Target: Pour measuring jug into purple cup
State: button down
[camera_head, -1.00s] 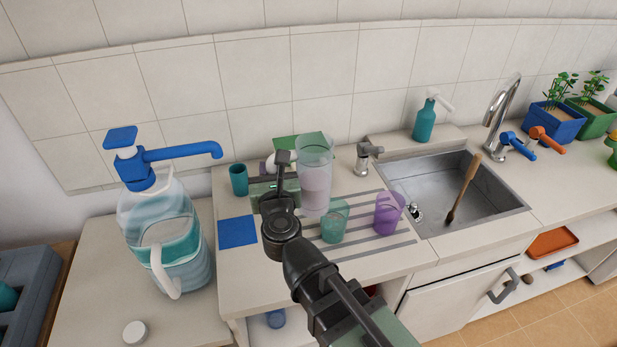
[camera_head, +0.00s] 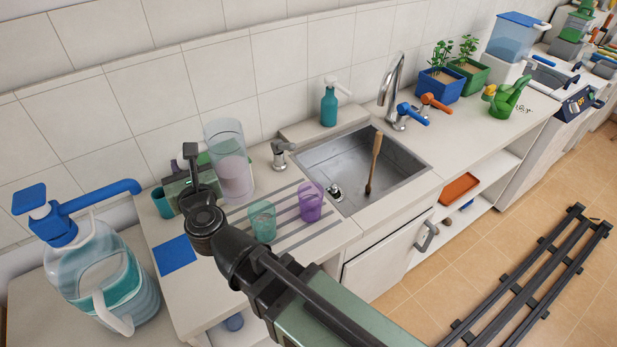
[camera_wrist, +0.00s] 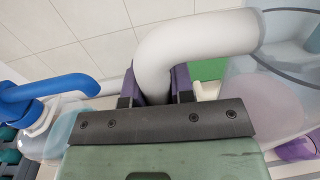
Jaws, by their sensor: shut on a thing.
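The measuring jug (camera_head: 229,165) is a tall clear vessel with pale contents and a white handle (camera_wrist: 195,45). It looks upright near the wall at the drying grooves; I cannot tell whether its base touches the counter. My gripper (camera_wrist: 155,85) has purple fingers shut on the handle, with the jug (camera_wrist: 265,105) to the right in the wrist view. In the head view my arm partly hides the gripper. The see-through purple cup (camera_head: 311,203) stands upright on the grooves, right of the jug and beside the sink. Part of it shows at the wrist view's right edge (camera_wrist: 297,149).
A teal cup (camera_head: 262,222) stands on the grooves between my arm and the purple cup. A small tap (camera_head: 282,155) is behind them. A water dispenser (camera_head: 100,270) and blue mat (camera_head: 176,255) are at left.

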aim_at(206, 134)
jog(key=shift+m+t+h, duration=0.4)
jog(key=shift+m+h, duration=0.1)
jog(key=shift+h, duration=0.2)
jog(key=w+d+r+p, duration=0.4)
jog(key=r, duration=0.1)
jog(key=shift+w+d+r, duration=0.1)
jog(key=shift+w, duration=0.1)
jog(key=w+d+f+b, duration=0.4)
jog(key=w+d, duration=0.1)
jog(key=d, duration=0.3)
jog(key=w+d+f+b, duration=0.4)
jog(key=w+d, duration=0.2)
jog(key=d, duration=0.2)
jog(key=d+f+n+g+y+b, duration=0.3)
jog(key=d+n+g+y, duration=0.1)
jog(key=d+y, duration=0.1)
jog(key=s+f+n+g+y+b, duration=0.1)
jog(key=s+n+g+y, duration=0.3)
jog(key=s+n+g, duration=0.2)
jog(key=s+g, duration=0.2)
jog(key=shift+s+d+f+b, duration=0.3)
jog(key=shift+s+d+b, duration=0.05)
